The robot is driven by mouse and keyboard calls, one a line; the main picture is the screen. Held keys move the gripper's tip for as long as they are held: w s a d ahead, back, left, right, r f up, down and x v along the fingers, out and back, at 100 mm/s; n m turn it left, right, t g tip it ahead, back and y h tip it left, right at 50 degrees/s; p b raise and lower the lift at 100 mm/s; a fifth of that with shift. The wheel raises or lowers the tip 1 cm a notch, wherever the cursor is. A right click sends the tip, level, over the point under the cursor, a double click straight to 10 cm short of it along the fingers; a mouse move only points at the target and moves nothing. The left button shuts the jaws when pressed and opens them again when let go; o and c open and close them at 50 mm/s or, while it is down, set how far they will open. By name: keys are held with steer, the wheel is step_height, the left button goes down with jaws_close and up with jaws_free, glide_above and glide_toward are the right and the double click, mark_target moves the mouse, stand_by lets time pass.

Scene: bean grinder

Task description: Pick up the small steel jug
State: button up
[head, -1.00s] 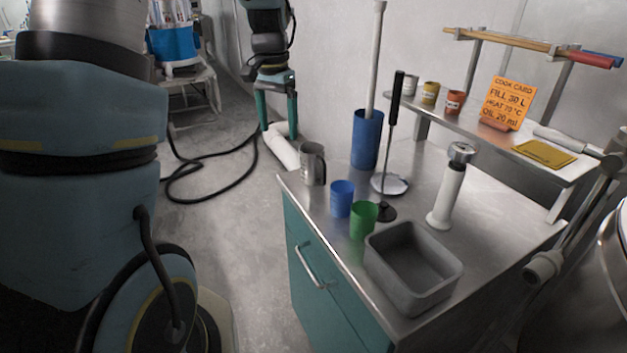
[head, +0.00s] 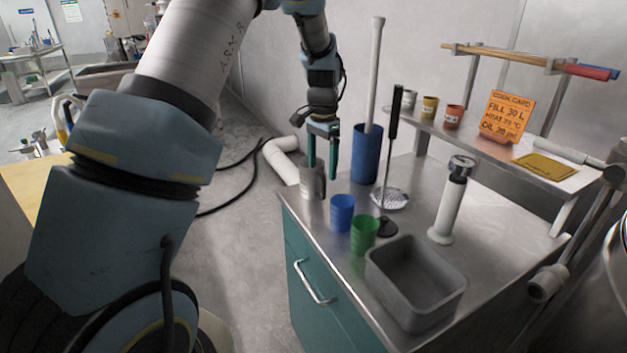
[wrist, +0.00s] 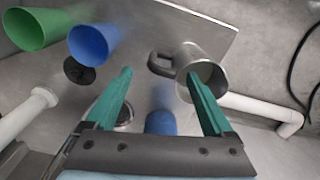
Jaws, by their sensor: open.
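The small steel jug (head: 308,189) stands upright at the far left corner of the steel worktop. It also shows in the wrist view (wrist: 213,58), where its round mouth and its handle (wrist: 160,64) are visible. My gripper (head: 322,172) is open and empty, pointing down at the jug's top. In the wrist view, one finger of my gripper (wrist: 159,76) overlaps the jug's mouth, and the other is beyond the handle. The handle appears in the gap between the fingers. I cannot tell whether a finger touches the jug.
A blue cup (head: 342,213) and a green cup (head: 364,234) stand in front of the jug. A tall blue container (head: 366,155) with a long rod and a black-handled skimmer (head: 391,150) are to the right. A grey tub (head: 415,280) is at the front.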

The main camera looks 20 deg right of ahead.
mark_target(321, 173)
steer(key=shift+a+f+p, duration=0.15)
steer(key=shift+f+p, duration=0.15)
steer(key=shift+f, duration=1.3)
jaws_close()
